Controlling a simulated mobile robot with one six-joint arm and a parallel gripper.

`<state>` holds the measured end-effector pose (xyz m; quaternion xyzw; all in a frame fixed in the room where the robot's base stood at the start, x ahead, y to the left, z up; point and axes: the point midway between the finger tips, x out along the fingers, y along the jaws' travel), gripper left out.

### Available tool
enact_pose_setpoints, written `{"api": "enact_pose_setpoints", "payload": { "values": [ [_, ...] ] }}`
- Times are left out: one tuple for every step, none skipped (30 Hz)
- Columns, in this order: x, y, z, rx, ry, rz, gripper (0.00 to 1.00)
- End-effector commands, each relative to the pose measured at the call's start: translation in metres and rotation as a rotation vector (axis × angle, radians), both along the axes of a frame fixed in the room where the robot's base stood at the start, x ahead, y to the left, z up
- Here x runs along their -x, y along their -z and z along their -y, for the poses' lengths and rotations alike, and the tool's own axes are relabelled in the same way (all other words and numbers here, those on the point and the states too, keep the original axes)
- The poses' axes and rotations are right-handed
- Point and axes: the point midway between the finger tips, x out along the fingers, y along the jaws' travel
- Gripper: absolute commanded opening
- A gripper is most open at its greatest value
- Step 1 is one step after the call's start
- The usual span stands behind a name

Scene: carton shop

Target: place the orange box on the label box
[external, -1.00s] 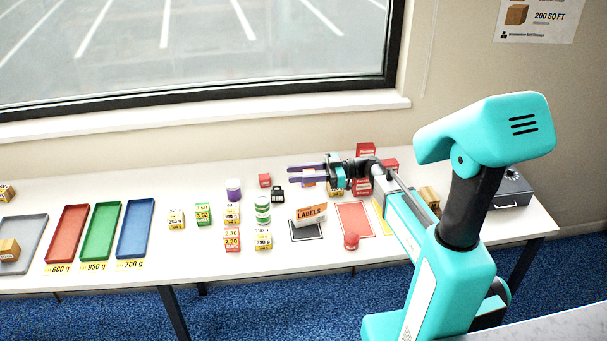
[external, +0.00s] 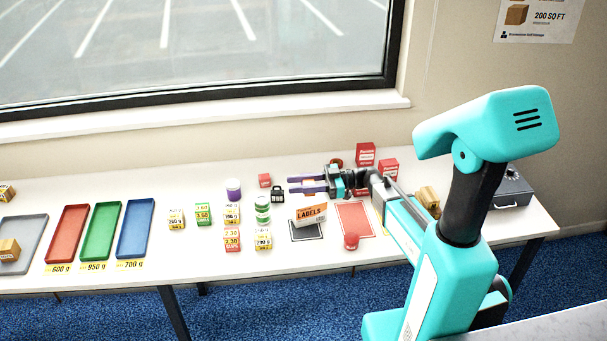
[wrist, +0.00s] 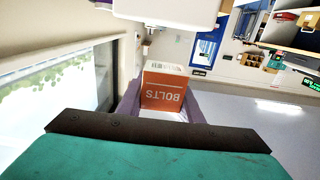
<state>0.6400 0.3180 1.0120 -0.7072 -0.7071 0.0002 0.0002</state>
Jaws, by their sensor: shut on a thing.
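The orange box (wrist: 163,92), marked BOLTS, sits between the purple fingers in the wrist view, its lettering upside down. My gripper (external: 306,184) is shut on it. In the external view the fingers point left and mostly hide the box. The label box (external: 311,213), orange and white and marked LABELS, stands on the table just in front of and below the fingers in the picture. The held box appears apart from it, but the exact height gap is hard to judge.
A red jar (external: 351,241) is to the right by a red-framed mat (external: 355,218). Red boxes (external: 366,153) stand behind.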

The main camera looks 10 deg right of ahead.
Motion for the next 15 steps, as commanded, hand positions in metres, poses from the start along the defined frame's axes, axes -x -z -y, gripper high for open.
{"api": "enact_pose_setpoints", "payload": {
  "values": [
    [0.000, 0.004, 0.000, 0.000, 0.000, -0.002, 0.03],
    [0.000, 0.006, 0.000, 0.000, 0.000, -0.003, 0.03],
    [0.000, 0.010, 0.000, 0.000, 0.000, -0.003, 0.03],
    [0.000, 0.013, 0.000, 0.000, 0.000, -0.003, 0.03],
    [-0.001, 0.016, 0.000, 0.000, 0.000, -0.003, 0.03],
    [0.000, 0.020, 0.000, 0.000, 0.000, -0.003, 0.03],
    [0.000, 0.023, 0.000, 0.000, 0.000, -0.003, 0.03],
    [0.000, 0.025, 0.000, 0.000, 0.000, -0.003, 0.03],
    [0.000, 0.028, 0.000, 0.000, 0.000, -0.002, 0.03],
    [0.000, 0.030, 0.000, 0.000, 0.000, -0.002, 0.03],
    [0.000, 0.031, 0.000, 0.000, 0.000, -0.001, 0.03],
    [0.000, 0.033, 0.000, 0.000, 0.000, -0.001, 0.03],
    [0.000, 0.033, 0.000, 0.000, 0.000, -0.001, 0.03],
    [0.000, 0.034, 0.000, 0.000, 0.000, -0.001, 0.03],
    [0.000, 0.034, 0.000, -0.001, 0.000, 0.000, 0.03]
  ]
}}
